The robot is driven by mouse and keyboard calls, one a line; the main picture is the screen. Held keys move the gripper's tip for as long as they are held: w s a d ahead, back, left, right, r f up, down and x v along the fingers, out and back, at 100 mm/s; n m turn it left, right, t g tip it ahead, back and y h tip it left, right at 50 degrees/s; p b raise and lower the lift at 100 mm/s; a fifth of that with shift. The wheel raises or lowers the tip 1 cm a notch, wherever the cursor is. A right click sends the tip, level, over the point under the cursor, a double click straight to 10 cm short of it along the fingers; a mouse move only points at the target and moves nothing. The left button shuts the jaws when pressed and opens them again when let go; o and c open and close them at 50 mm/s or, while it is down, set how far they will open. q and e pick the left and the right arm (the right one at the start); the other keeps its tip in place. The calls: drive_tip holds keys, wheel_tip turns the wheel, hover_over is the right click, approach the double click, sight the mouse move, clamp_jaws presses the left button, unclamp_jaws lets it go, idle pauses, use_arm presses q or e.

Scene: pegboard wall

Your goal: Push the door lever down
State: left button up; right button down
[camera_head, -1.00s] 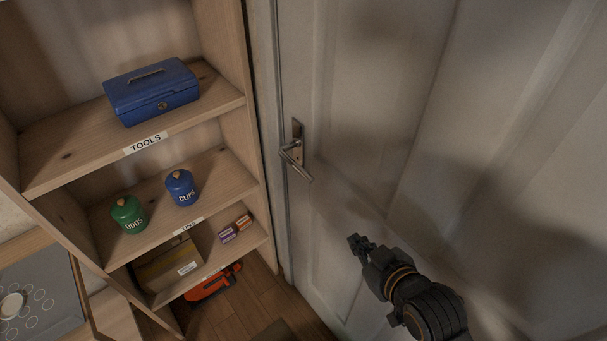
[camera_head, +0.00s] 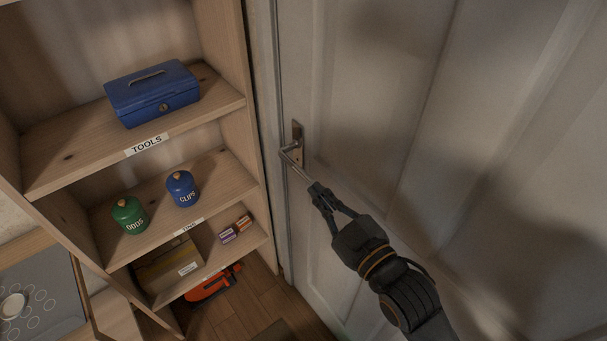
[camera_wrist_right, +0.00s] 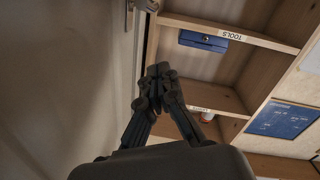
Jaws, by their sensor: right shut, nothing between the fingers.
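The door lever (camera_head: 297,168) is a metal handle on a small upright plate near the left edge of the white door (camera_head: 375,120). In the head view it slants down to the right. My right gripper (camera_head: 316,189) is shut and empty, its fingertips at the free end of the lever in the picture; I cannot tell whether they touch. In the right wrist view the shut fingertips (camera_wrist_right: 159,70) show in the middle, and the lever's plate and handle (camera_wrist_right: 140,6) are partly cut off at the top edge. My left gripper is not in view.
A wooden shelf unit (camera_head: 248,150) stands just left of the door. It holds a blue toolbox (camera_head: 152,95), a green canister (camera_head: 129,214), a blue canister (camera_head: 182,188) and small boxes (camera_head: 236,229). An orange item (camera_head: 213,283) is below. The space before the door's right part is clear.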

drive_tip(key=p, duration=0.2)
hover_over(303, 176)
drive_tip(key=s, duration=0.4)
drive_tip(key=w+f, duration=0.2)
drive_tip(key=shift+a+f, duration=0.15)
drive_tip(key=shift+f, duration=0.25)
drive_tip(key=shift+w+d+f+p, duration=0.15)
drive_tip(key=shift+d+f+p, duration=0.05)
drive_tip(key=shift+f+p, duration=0.15)
drive_tip(key=shift+f, duration=0.1)
